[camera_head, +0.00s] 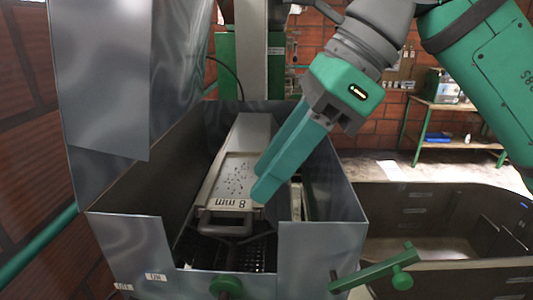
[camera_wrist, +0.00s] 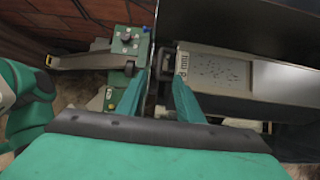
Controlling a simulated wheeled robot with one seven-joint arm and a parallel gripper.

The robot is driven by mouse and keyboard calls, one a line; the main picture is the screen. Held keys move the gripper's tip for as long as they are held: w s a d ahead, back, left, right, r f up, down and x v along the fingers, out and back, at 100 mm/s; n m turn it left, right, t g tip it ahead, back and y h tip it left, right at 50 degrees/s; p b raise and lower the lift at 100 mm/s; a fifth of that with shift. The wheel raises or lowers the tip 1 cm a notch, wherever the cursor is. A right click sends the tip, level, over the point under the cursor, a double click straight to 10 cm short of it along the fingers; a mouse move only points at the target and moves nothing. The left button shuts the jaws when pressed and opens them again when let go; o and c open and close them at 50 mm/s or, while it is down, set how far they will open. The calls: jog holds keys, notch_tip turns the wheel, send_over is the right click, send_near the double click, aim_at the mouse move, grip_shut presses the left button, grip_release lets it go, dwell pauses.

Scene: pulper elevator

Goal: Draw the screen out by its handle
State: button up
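The screen (camera_head: 233,180) is a grey framed plate with small holes, marked "8 mm", lying inside a metal housing. Its dark loop handle (camera_head: 226,213) is at the near end. In the wrist view the screen (camera_wrist: 222,72) lies right of centre, label end toward my fingers. My gripper (camera_head: 259,181) has two teal fingers pointing down over the label end, to the right of the handle in the head view. In the wrist view the gripper (camera_wrist: 159,78) shows a wide gap between its fingers; it is open and empty. The handle lies beneath that gap, partly hidden; contact is not visible.
The housing's sheet-metal front wall (camera_head: 321,260) and side walls stand around the screen. A green knob (camera_head: 226,287) and a green lever (camera_head: 375,270) sit at the front. An open bin (camera_head: 440,215) stands right. A brick wall is close at left.

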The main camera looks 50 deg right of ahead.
aim_at(226, 228)
jog(key=x, duration=0.9)
jog(key=shift+w+f, duration=0.1)
jog(key=shift+f, duration=0.15)
grip_shut()
jog(key=shift+a, duration=0.1)
jog(key=shift+s+a, duration=2)
jog(key=shift+a, duration=0.2)
jog(key=shift+w, duration=0.15)
